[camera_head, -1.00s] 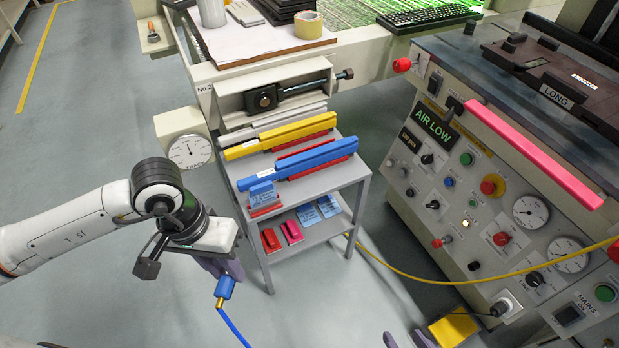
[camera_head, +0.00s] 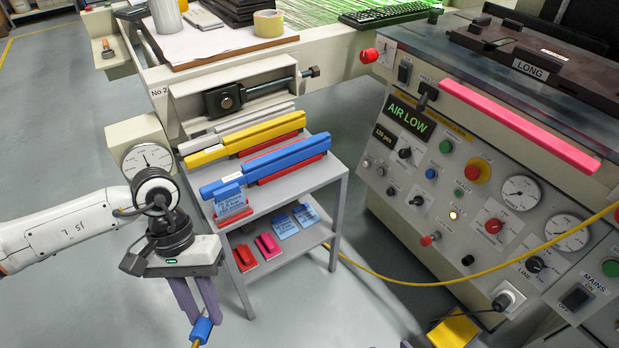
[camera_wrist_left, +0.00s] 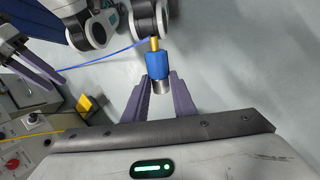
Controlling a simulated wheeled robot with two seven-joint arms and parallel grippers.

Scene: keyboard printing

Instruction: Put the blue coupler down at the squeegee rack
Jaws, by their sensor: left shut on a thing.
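The blue coupler (camera_head: 202,329) is held between the purple fingers of my left gripper (camera_head: 204,316), which is shut on it and points down. It also shows in the left wrist view (camera_wrist_left: 157,66), with a brass end and a blue hose beyond it. The squeegee rack (camera_head: 290,195) is a grey two-shelf stand just right of my left gripper. The coupler is in front of the rack's left front leg, apart from it in the picture.
A yellow squeegee (camera_head: 245,139) and a blue squeegee (camera_head: 265,165) lie on the top shelf. Small red and pink blocks (camera_head: 267,246) and blue cards fill part of the lower shelf. A dial gauge (camera_head: 147,160) stands left. A yellow cable (camera_head: 400,282) runs right to the control panel.

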